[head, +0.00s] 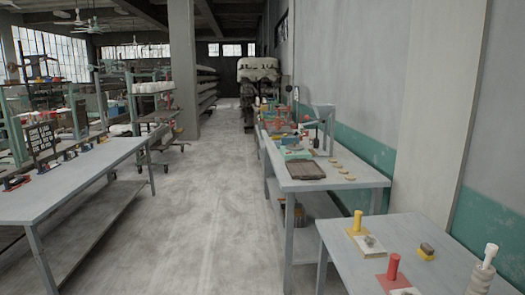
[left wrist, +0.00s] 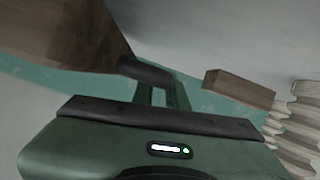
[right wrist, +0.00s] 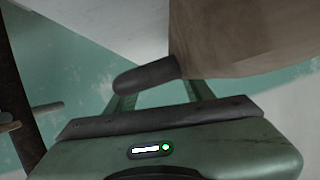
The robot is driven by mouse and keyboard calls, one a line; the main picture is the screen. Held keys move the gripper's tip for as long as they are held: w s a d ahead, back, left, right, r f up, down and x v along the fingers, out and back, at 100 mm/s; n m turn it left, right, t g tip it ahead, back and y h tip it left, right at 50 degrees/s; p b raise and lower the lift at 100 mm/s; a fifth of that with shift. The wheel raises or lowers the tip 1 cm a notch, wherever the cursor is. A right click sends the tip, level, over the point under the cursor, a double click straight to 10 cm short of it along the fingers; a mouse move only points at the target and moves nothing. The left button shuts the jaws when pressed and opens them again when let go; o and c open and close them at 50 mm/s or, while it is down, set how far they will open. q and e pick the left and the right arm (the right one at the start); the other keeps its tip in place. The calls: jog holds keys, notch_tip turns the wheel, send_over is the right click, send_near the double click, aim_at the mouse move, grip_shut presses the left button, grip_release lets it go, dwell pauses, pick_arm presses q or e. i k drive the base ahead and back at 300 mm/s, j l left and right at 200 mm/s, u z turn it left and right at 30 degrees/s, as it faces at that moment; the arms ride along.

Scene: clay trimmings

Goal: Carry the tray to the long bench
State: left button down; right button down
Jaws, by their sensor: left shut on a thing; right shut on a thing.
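A brown wooden piece, which looks like part of the tray, fills the upper left of the left wrist view (left wrist: 65,35) and the upper right of the right wrist view (right wrist: 235,40). My left gripper (left wrist: 147,72) is shut on its edge, and my right gripper (right wrist: 148,77) is shut on its edge too. Most of the tray is hidden, and neither gripper shows in the head view. A long grey bench (head: 75,172) stands at the left of the head view. Another grey bench (head: 345,181) runs along the right wall; I cannot tell which is the long bench.
A dark flat board (head: 304,170) and several small tan pieces lie on the right-hand bench. A nearer table (head: 345,240) at lower right holds red and yellow handled tools. A wooden block (left wrist: 240,89) is near my left gripper. The aisle floor (head: 205,190) is clear.

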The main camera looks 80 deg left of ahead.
aim_at(52, 188)
jog(key=k+j+u, duration=0.1)
jog(key=k+u, duration=0.25)
jog(key=k, duration=0.2)
jog(key=u, duration=2.75)
jog(key=i+l+u, duration=0.25)
jog(key=i, duration=0.15)
jog(key=i+l+u, duration=0.1)
jog(key=i+u, duration=0.2)
jog(key=i+l, duration=0.15)
jog(key=i, duration=0.25)
jog(key=i+l, duration=0.15)
jog(key=i, duration=0.3)
jog(key=i+l, duration=0.15)
jog(key=i, duration=2.25)
jog(key=i+l, duration=0.1)
jog(key=i, duration=1.9)
jog(key=j+u, duration=0.05)
jog(key=j, duration=0.05)
